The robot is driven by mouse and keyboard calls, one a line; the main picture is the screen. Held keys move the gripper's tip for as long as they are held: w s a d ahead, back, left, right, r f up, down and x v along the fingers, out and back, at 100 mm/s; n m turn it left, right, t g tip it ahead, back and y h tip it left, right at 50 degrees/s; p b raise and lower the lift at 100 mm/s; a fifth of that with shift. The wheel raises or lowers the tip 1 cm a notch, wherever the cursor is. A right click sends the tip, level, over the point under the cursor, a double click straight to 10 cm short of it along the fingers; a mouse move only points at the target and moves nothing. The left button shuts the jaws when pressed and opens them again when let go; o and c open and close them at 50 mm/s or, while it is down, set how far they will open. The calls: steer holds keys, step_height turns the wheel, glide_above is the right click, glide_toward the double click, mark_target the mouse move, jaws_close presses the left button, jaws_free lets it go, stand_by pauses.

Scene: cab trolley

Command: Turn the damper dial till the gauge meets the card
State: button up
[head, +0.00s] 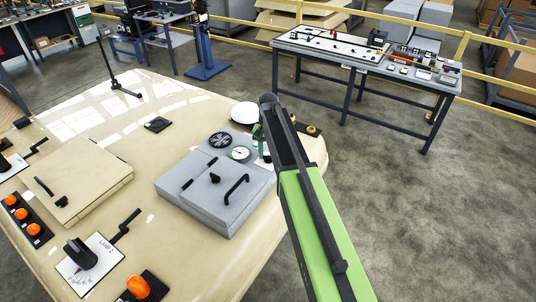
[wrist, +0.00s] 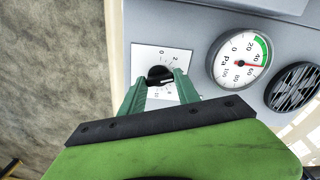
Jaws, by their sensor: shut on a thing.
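The damper dial (wrist: 160,76) is a round black knob with a pale pointer mark, on a white square scale plate (wrist: 146,58) in the wrist view. My gripper (wrist: 160,84) has its green fingers on either side of the knob and is shut on it. The fingers hide part of the scale. The gauge (wrist: 240,62) is a white round face marked Pa, with a green band at its edge. Its red needle points to the side, close to the end of the green band. In the head view the gauge (head: 240,153) sits on the grey box beside my gripper (head: 263,135). I cannot make out a card.
A black round vent (wrist: 294,88) is beside the gauge. The grey box (head: 222,195) has a lid with black handles. A white dome (head: 244,112) and yellow buttons (head: 312,130) stand close to my gripper. A lamp panel and levers are at the left.

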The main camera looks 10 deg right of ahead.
mark_target(268, 156)
steer(key=shift+n, duration=1.6)
jaws_close()
steer(key=o, duration=1.3)
jaws_free()
step_height(268, 156, up, 17)
steer(key=p, duration=1.7)
steer(key=shift+r, duration=0.2)
